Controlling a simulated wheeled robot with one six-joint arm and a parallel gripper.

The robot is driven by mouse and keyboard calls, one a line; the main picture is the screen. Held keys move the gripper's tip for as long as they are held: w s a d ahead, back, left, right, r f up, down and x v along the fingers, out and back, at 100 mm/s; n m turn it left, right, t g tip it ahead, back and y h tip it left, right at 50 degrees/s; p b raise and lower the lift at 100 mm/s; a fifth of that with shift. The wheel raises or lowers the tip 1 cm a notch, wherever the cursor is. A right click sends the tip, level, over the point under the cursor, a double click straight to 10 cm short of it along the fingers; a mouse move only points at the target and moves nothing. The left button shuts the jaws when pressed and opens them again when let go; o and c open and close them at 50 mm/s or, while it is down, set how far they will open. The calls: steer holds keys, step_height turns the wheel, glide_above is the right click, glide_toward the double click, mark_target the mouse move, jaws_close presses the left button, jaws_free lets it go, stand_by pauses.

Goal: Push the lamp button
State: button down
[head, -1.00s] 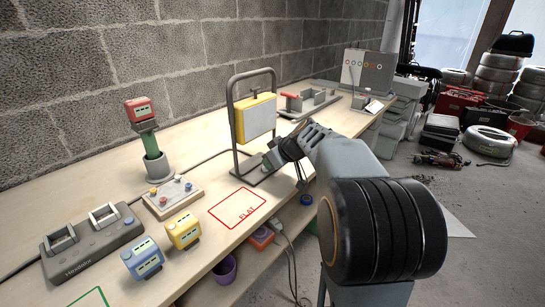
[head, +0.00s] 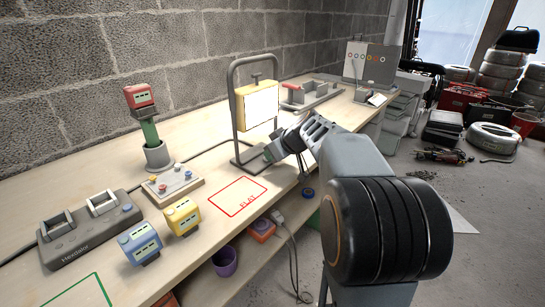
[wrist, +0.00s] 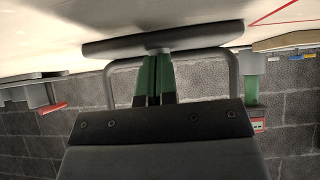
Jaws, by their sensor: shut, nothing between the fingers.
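A lamp with a yellow housing (head: 239,112) and a bright white panel (head: 262,106) hangs in a grey tube frame (head: 232,92) on the bench. The dark base of its stand (head: 240,165) rests on the bench top; the base also shows at the top of the upside-down wrist view (wrist: 110,46). My gripper (head: 268,154) is low in front of the stand. Its green fingers (wrist: 156,58) are shut and empty, with their tips at the edge of the base. The button itself is not clearly visible, and I cannot tell whether the tips touch it.
A red-outlined area (head: 238,196) lies left of my gripper. A small panel with coloured buttons (head: 173,184), blue (head: 139,243) and yellow (head: 182,216) blocks, a grey holder (head: 90,230) and a red block on a green post (head: 139,96) stand further left. A grey tray (head: 311,96) is behind.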

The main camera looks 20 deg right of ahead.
steer(key=shift+s+f, duration=0.2)
steer(key=shift+f, duration=0.7)
step_height(320, 180, up, 6)
steer(key=p, duration=0.3)
steer(key=shift+w+r, duration=0.1)
steer(key=shift+w, duration=0.05)
steer(key=p+v, duration=0.1)
steer(key=v, duration=0.8)
steer(key=shift+s+d+r, duration=0.2)
steer(key=shift+s+d, duration=0.05)
steer(key=shift+r+p, duration=0.1)
steer(key=shift+p, duration=0.2)
steer(key=s+a+r+m+g+h+p, duration=0.1)
steer(key=s+a+r+p, duration=0.3)
steer(key=p, duration=0.8)
steer(key=s+a+r+m+g+h+p, duration=0.2)
steer(key=s+a+r+m+g+p, duration=0.1)
steer(key=s+a+p, duration=0.6)
steer(key=s+r+m+p, duration=0.1)
steer(key=s+r+p, duration=0.1)
steer(key=p, duration=0.2)
steer(key=shift+s+a+g+h+p, duration=0.25)
steer(key=shift+s+g+h+p, duration=0.05)
steer(key=shift+s+g, duration=0.1)
steer(key=shift+f, duration=0.1)
